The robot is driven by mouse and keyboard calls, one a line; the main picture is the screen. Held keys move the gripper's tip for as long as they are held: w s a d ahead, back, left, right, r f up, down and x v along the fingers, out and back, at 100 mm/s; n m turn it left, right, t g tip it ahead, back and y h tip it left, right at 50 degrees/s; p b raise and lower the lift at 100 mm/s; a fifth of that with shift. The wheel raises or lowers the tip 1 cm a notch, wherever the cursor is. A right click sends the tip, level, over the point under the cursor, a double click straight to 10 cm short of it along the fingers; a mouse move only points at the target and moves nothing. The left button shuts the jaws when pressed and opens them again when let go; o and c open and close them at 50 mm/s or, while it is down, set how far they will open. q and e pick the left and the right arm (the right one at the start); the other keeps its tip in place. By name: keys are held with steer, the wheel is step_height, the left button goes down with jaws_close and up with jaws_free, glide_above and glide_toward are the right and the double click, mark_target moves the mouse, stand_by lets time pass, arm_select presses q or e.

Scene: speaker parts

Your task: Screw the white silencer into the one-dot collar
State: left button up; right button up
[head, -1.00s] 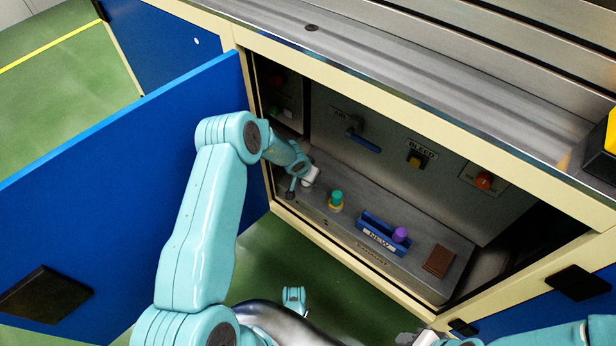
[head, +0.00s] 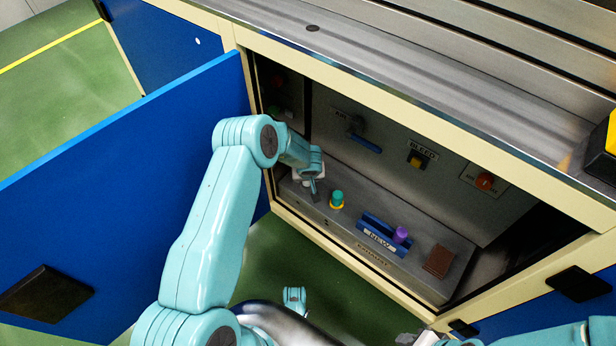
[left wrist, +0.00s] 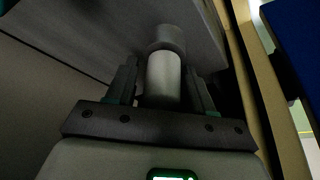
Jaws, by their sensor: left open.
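My left gripper (head: 312,182) is inside the open cabinet, low over the left part of the grey ledge. In the left wrist view its jaws (left wrist: 161,72) are open, one finger on each side of a pale cylinder (left wrist: 163,78) that looks like the white silencer. The cylinder's far end meets a wider, darker grey ring (left wrist: 166,38), perhaps a collar. No dot mark shows on it, and I cannot tell how far the cylinder sits in it. In the head view my gripper mostly hides this spot.
Right of my gripper a teal plug stands in a yellow ring (head: 336,205). Further right are a blue holder marked NEW (head: 375,236) with a purple plug (head: 401,235), and a brown block (head: 439,260). A blue lever (head: 364,143) and knobs line the back panel. The blue door (head: 120,190) stands open.

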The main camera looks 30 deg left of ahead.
arm_select(q)
steer(key=c, duration=0.6)
steer(key=o, duration=1)
